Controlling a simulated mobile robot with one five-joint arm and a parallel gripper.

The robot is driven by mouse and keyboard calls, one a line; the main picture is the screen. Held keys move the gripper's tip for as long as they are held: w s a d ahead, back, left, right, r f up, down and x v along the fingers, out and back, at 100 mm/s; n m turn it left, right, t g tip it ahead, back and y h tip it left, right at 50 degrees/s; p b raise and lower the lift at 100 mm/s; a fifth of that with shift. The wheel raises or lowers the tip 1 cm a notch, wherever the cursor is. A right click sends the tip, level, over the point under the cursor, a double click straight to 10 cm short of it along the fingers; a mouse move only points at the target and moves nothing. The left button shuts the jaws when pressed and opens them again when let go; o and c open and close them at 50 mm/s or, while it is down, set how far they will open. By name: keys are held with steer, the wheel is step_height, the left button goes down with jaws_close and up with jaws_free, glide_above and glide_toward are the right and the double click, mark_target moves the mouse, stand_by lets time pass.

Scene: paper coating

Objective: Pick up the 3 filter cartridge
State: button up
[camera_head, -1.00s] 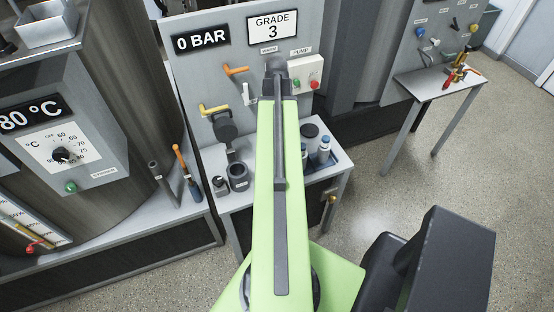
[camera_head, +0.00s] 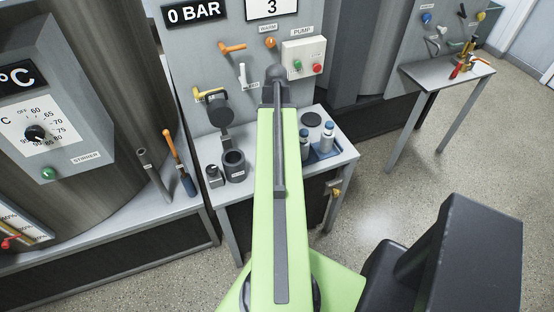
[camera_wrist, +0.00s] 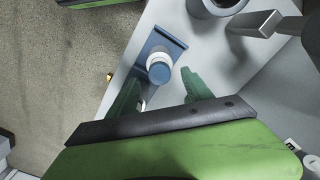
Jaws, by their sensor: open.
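Two small cartridges with blue caps stand at a blue tray on the table in the head view: the right one (camera_head: 329,137) and the left one (camera_head: 304,145), partly behind my arm. I cannot read a number on either. In the wrist view, a cartridge with a blue top and white band (camera_wrist: 159,72) stands at the blue tray (camera_wrist: 167,38). My gripper (camera_wrist: 160,77) is open, its dark green fingers apart on either side of that cartridge's near end. A pale item behind the left finger is mostly hidden. The head view does not show my gripper.
The table (camera_head: 340,150) also holds a dark round disc (camera_head: 312,119), a dark cup (camera_head: 234,165) and a small dark pot (camera_head: 214,176). A control panel with levers and a pump box (camera_head: 304,58) rises behind. Open floor lies to the right.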

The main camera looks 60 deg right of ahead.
step_height(320, 180, down, 5)
steer(key=b, duration=0.5)
steer(key=shift+s+f, duration=0.1)
steer(key=shift+f, duration=0.1)
steer(key=shift+r, duration=0.2)
jaws_close()
stand_by(0.7)
